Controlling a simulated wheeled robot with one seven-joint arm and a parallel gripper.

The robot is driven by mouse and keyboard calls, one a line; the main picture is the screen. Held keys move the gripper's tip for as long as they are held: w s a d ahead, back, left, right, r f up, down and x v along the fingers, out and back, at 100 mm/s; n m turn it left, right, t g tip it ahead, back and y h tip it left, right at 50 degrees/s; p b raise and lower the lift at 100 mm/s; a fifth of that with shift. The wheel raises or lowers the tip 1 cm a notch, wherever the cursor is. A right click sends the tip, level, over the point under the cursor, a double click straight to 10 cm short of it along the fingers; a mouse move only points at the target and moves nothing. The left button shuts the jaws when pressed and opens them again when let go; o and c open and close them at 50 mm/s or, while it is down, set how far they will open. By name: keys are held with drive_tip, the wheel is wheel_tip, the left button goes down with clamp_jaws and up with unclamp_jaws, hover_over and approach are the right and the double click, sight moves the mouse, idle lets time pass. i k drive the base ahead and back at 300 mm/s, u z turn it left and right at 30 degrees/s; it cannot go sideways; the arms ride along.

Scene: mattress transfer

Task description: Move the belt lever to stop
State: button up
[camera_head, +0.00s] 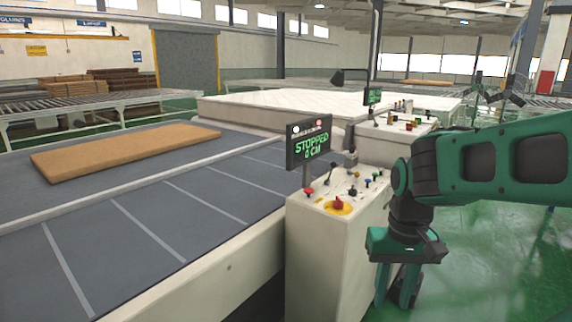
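The control console (316,255) is a pale cabinet beside the belt, with several small coloured levers and knobs on its top. A dark lever (327,174) stands near the back of the panel, below the screen; I cannot tell whether it is the belt lever, as no labels are readable. A red button on a yellow base (338,205) is at the front. The screen (309,143) reads "STOPPED" in green, with "0 CM" below. My gripper (397,300) hangs downward at the console's right side, below its top and apart from the levers. Its fingers look parted and empty.
Green floor (490,270) is open at right.

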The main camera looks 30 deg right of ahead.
sight(331, 171)
drive_tip(key=z, duration=0.3)
drive_tip(key=i, duration=1.1)
drive_tip(key=z, duration=0.65)
